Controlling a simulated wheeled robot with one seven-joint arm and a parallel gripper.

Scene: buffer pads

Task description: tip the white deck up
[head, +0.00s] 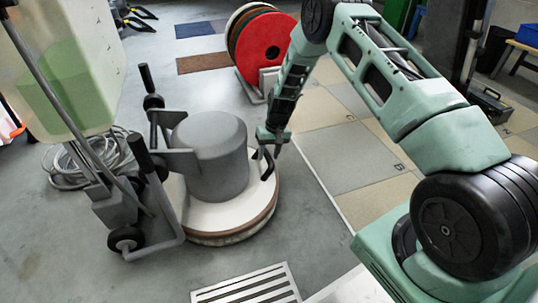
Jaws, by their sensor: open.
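The white deck (218,214) is the round base of a floor buffer in the head view, lying level and low at the floor, with a brown band under its rim. A grey motor housing (209,150) stands on it. My gripper (267,152) points down at the deck's right edge, beside the housing. It is open. A dark curved piece shows just below it at the rim; I cannot tell whether it is a grip on the deck or a finger, or whether they touch.
The buffer's frame and wheels (126,240) are at the left, under a greenish tank (65,80). A hose (75,165) lies coiled behind. A rack of round pads (265,50) stands at the back. A floor grate (248,288) is in front.

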